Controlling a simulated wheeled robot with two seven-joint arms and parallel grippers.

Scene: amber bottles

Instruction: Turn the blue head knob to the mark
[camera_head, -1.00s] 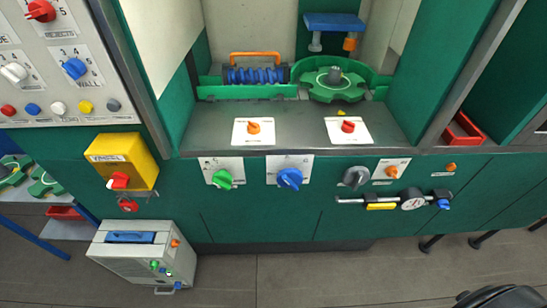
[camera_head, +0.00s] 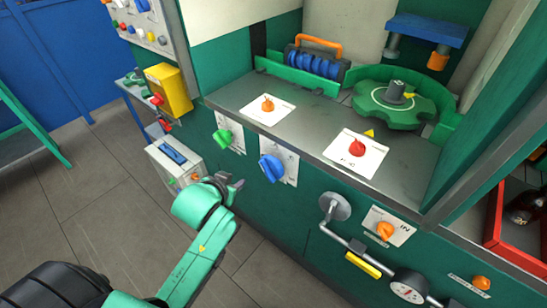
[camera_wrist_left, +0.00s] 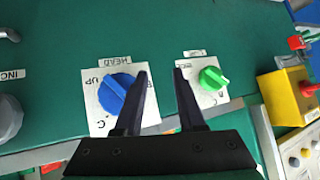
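The blue head knob (camera_head: 271,167) sits on a white plate on the green front panel, below the counter edge. The left wrist view shows this knob (camera_wrist_left: 117,93) at left, with a HEAD label above it, "UP" to its left and a "C" below. Its grip ridge is slanted. The exact mark is too small to tell. My left gripper (camera_head: 232,185) is in front of the panel, left of and below the knob, apart from it. In the left wrist view its fingers (camera_wrist_left: 161,78) are open and empty, with the gap between the blue and green knobs. My right gripper is out of view.
A green knob (camera_head: 223,136) is left of the blue one. A grey knob (camera_head: 335,206) and gauge (camera_head: 408,286) are to the right. The counter (camera_head: 310,127) juts out above the knobs. A yellow box (camera_head: 168,88) stands at left. Open floor lies before the panel.

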